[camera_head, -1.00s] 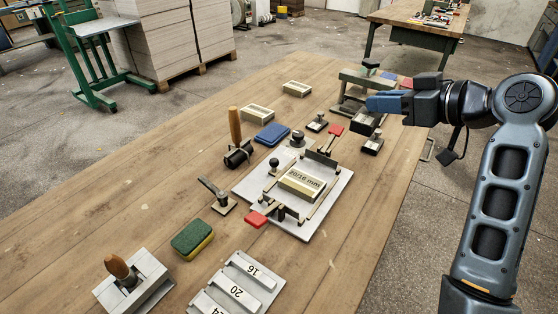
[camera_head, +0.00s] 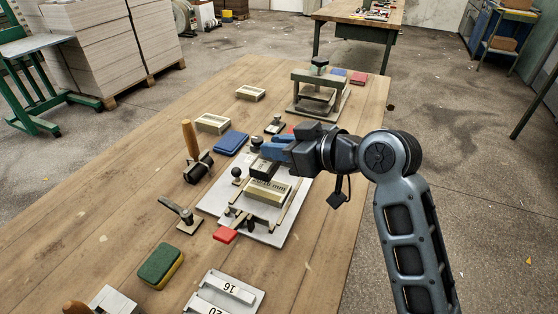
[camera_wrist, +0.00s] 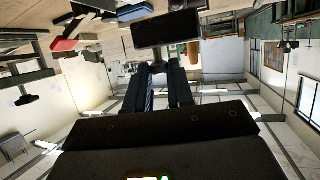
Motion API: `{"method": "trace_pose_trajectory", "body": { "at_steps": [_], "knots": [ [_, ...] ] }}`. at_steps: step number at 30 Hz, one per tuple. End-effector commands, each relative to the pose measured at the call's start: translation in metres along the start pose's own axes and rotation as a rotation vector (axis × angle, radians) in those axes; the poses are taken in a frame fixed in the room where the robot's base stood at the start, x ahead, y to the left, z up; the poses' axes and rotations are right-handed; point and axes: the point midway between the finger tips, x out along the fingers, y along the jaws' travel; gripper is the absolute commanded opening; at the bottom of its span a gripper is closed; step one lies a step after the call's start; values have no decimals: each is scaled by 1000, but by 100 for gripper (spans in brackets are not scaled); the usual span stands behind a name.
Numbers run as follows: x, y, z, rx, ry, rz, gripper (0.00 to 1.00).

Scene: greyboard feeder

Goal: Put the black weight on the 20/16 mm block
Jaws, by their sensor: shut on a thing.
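My gripper (camera_head: 273,149), with blue fingers, is shut on the black weight (camera_head: 263,168). In the wrist view the weight (camera_wrist: 165,29) is a dark bar across the ends of my fingers (camera_wrist: 163,85). My gripper partly hides the back of the fixture.
A red-handled clamp (camera_head: 225,235) is at the plate's front, and a black knob (camera_head: 237,173) at its left. A roller (camera_head: 198,168), blue pad (camera_head: 231,143) and green sponge (camera_head: 159,266) lie left. A press (camera_head: 318,92) stands behind. Bare tabletop is at left.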

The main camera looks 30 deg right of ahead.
Motion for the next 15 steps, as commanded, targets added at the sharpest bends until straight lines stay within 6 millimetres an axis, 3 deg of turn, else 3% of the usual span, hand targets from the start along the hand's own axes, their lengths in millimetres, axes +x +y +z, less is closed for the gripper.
{"method": "trace_pose_trajectory", "body": {
  "at_steps": [7,15],
  "knots": [
    [12,0,29,1,-1,-1,0],
    [14,0,35,1,2,1,0]
  ]
}}
